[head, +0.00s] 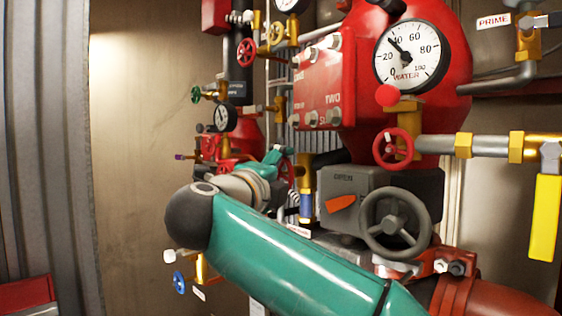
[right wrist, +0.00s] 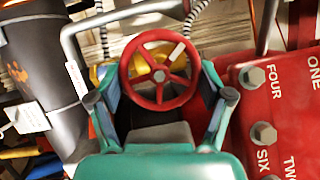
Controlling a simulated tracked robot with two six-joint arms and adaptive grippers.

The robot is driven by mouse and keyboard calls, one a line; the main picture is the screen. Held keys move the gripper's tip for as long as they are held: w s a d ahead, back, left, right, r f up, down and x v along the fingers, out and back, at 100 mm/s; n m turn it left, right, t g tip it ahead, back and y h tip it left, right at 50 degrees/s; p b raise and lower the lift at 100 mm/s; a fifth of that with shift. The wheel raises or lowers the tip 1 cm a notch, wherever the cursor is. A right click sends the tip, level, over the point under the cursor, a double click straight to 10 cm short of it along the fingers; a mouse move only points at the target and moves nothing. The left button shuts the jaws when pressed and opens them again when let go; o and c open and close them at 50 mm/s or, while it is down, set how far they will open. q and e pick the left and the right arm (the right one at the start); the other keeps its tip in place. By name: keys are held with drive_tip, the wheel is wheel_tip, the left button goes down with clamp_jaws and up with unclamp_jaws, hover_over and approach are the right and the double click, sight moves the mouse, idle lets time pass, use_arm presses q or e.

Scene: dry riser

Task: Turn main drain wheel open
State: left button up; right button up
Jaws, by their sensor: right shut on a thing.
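In the right wrist view, a red five-spoked handwheel (right wrist: 160,75) with a grey hub and a pale mark on its rim faces me. I take it for the main drain wheel, but cannot read a label naming it. My right gripper (right wrist: 160,82) has one finger on each side of the wheel and is shut on its rim. In the head view, my teal right arm reaches in from the lower right. The right gripper (head: 276,161) is at the red wheel (head: 288,168), which is mostly hidden there. My left gripper is not in view.
A large grey handwheel (head: 395,222) and a red handwheel (head: 393,148) stand to the right, below the water gauge (head: 409,56). In the wrist view, a red bolted cover (right wrist: 285,110) is close on the right and a dark pipe (right wrist: 38,60) on the left.

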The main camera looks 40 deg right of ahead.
drive_tip(key=shift+r+n+y+p, duration=0.3)
drive_tip(key=shift+n+y+p, duration=0.1)
drive_tip(key=shift+n+p, duration=0.45)
drive_tip(key=shift+w+n+g+p, duration=0.1)
drive_tip(key=shift+n+g+p, duration=0.25)
drive_tip(key=shift+n, duration=0.6)
drive_tip(key=shift+a+f+n+g+y, duration=0.15)
drive_tip(key=shift+n+g+y, duration=0.35)
drive_tip(key=shift+n, duration=0.6)
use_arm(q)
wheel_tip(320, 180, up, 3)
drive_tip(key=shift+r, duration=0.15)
use_arm(e)
drive_tip(key=n+g+y, duration=0.1)
drive_tip(key=n+g, duration=0.1)
drive_tip(key=n, duration=0.1)
drive_tip(key=shift+w+n, duration=0.15)
drive_tip(key=shift+n, duration=0.25)
drive_tip(key=o, duration=1.1)
